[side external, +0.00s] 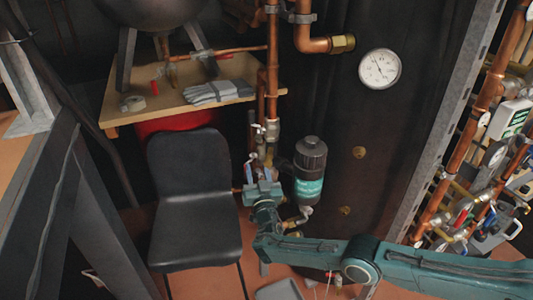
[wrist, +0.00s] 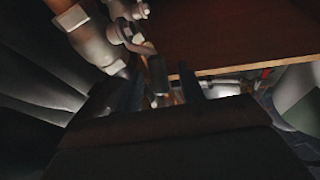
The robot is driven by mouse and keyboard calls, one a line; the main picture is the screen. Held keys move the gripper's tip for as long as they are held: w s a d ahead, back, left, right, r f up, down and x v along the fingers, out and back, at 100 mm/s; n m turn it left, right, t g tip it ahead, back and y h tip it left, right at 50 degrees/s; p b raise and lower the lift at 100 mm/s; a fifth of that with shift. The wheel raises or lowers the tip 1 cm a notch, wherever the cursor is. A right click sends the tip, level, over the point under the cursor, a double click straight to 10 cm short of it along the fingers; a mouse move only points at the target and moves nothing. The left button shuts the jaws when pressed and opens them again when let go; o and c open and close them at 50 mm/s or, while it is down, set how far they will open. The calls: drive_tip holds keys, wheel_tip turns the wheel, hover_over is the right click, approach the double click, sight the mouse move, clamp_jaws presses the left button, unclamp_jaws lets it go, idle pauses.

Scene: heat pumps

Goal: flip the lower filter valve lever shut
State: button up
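The filter (side external: 310,172), a dark canister with a teal label, stands beside copper pipes in the side view. A metal valve fitting (side external: 298,216) sits below it; I cannot make out its lever. My teal gripper (side external: 262,170) is just left of the canister, pointing up along the pipe, its two fingers apart. In the wrist view, my gripper (wrist: 173,80) shows two dark fingers with a gap between them. A metal valve with a small lever (wrist: 138,45) is just beyond the left finger. I cannot tell whether they touch, or which valve this is.
An upper valve (side external: 271,130) is on the pipe above my gripper. A black chair (side external: 195,220) stands to the left, below a wooden shelf (side external: 160,105) with gloves (side external: 215,92). A dark tank with a gauge (side external: 379,69) is at the right. More copper pipes (side external: 440,195) run at far right.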

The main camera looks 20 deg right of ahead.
drive_tip(key=shift+s, duration=0.15)
drive_tip(key=v, duration=0.7)
idle(0.6)
drive_tip(key=shift+s+a+f, duration=0.1)
drive_tip(key=shift+s, duration=0.05)
drive_tip(key=s+a+r+g+y, duration=0.1)
drive_tip(key=s+g, duration=0.1)
drive_tip(key=s, duration=0.6)
drive_tip(key=shift+r+g, duration=0.4)
drive_tip(key=shift+w, duration=0.25)
drive_tip(key=shift+w+d, duration=0.35)
drive_tip(key=shift+w, duration=1.85)
drive_tip(key=shift+w+d, duration=0.4)
drive_tip(key=shift+w, duration=1.8)
drive_tip(key=shift+w+d, duration=0.35)
drive_tip(key=shift+w, duration=1.85)
